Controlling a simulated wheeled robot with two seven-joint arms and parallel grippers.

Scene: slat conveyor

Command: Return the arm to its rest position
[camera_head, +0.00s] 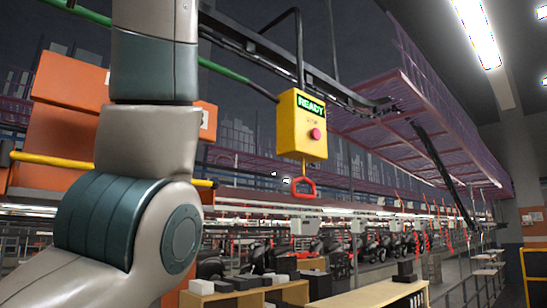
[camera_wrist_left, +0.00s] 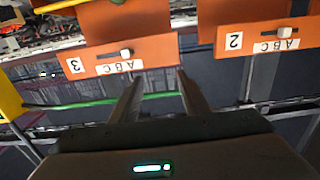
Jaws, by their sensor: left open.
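My left arm (camera_head: 150,150) rises large along the left side of the head view, with its elbow joint low and its upper part running out of the top. Its gripper is outside the head view. In the left wrist view my left gripper (camera_wrist_left: 157,78) shows two fingers standing apart with nothing between them. Beyond the fingertips is an orange panel (camera_wrist_left: 150,55) marked 3 and A B C, with a white knob. I cannot tell the exact gap to it. My right gripper is in neither view.
A yellow box (camera_head: 301,125) with a READY display and a red button hangs right of my arm, a red handle (camera_head: 304,187) below it. Orange boxes (camera_head: 68,80) stand behind my arm. A second orange panel (camera_wrist_left: 262,40) is marked 2. Shelves (camera_head: 380,292) stand low.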

